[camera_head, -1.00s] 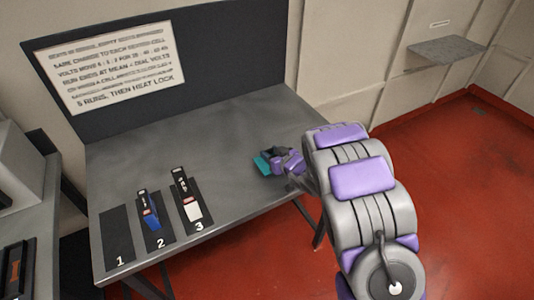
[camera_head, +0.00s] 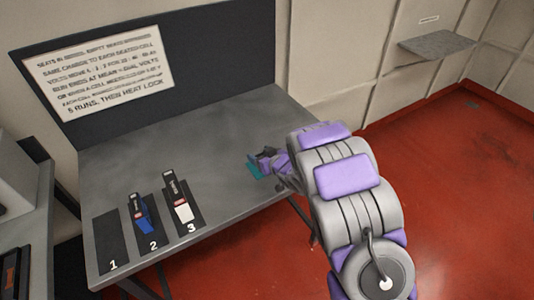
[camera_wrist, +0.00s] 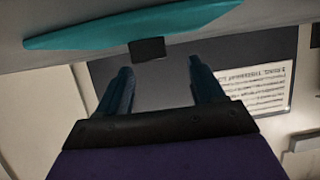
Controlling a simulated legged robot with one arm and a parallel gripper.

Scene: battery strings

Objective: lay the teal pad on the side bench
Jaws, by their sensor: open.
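The teal pad (camera_head: 254,170) lies at the right edge of the grey bench (camera_head: 225,125), partly hidden by my gripper in the head view. In the wrist view the teal pad (camera_wrist: 125,27) spans the top as a flat strip against the grey surface, with a small black block (camera_wrist: 147,48) at its edge. My gripper (camera_head: 263,158) is beside the pad at the bench edge. In the wrist view its two fingers (camera_wrist: 160,78) are spread with nothing between them, and the pad and block appear beyond their tips.
Numbered black seats stand at the bench's front left; seat 1 (camera_head: 112,240) is empty, and seats 2 and 3 hold a blue cell (camera_head: 143,222) and a white cell (camera_head: 183,211). A sign (camera_head: 100,80) is behind. Another bench is at far left. A grey wall shelf (camera_head: 437,44) is at upper right.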

